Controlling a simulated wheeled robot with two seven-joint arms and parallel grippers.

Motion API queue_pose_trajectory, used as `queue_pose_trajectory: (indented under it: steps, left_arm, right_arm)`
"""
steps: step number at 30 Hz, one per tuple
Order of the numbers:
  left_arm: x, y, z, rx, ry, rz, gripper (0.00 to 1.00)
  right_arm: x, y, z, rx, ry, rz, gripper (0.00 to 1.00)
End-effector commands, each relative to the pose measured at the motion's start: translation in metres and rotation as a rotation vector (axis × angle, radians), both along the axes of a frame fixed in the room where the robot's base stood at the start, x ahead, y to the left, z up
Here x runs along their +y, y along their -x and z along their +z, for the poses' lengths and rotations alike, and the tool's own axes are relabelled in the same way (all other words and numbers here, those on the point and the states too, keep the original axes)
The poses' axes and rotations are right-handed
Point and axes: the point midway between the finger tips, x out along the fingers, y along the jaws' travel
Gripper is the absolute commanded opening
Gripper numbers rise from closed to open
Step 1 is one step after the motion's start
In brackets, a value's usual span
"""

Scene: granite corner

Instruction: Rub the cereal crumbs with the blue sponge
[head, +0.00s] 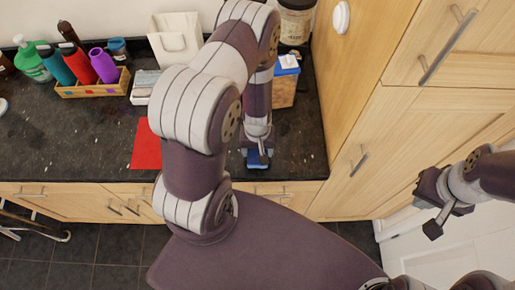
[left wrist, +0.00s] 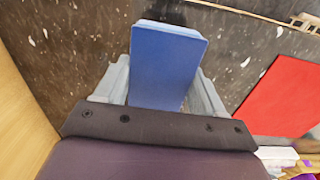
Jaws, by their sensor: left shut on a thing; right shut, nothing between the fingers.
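The blue sponge (left wrist: 165,60) is between the fingers of my left gripper (left wrist: 165,85), which is shut on it. In the head view the sponge (head: 258,160) shows low at the dark counter, near its front edge; I cannot tell whether it touches the surface. Pale cereal crumbs (left wrist: 245,62) lie scattered on the counter around the sponge in the left wrist view. Small light specks also show on the counter in the head view. My right gripper (head: 431,212) is shut and empty, off to the right, away from the counter.
A red sheet (head: 146,146) lies on the counter (head: 90,140) left of the sponge. A box with a blue top (head: 285,82) and a jar (head: 296,20) stand behind it. A wooden cabinet (head: 350,90) borders the right.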

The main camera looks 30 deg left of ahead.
Motion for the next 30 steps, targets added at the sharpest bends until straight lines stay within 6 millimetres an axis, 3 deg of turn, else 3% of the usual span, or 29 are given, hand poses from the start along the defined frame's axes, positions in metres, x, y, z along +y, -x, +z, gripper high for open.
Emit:
queue_pose_trajectory:
  steps: [1,5,14,24,30]
  left_arm:
    - [0.000,0.000,0.014,0.000,0.000,0.000,0.31]
    - [0.000,0.000,0.031,-0.001,-0.001,0.000,0.31]
    - [0.000,-0.001,0.030,-0.001,-0.001,0.000,0.31]
    - [0.000,-0.001,0.062,-0.002,0.000,0.001,0.31]
    - [0.000,-0.001,0.059,-0.001,0.000,0.000,0.31]
  right_arm:
    - [0.000,0.000,0.014,0.000,0.000,0.000,0.00]
    - [0.000,0.000,0.029,0.000,0.000,0.000,0.00]
    - [0.000,0.000,0.027,0.000,0.000,0.000,0.00]
    - [0.000,0.000,0.058,0.000,0.000,0.000,0.00]
    - [0.000,0.000,0.055,0.000,0.000,0.000,0.00]
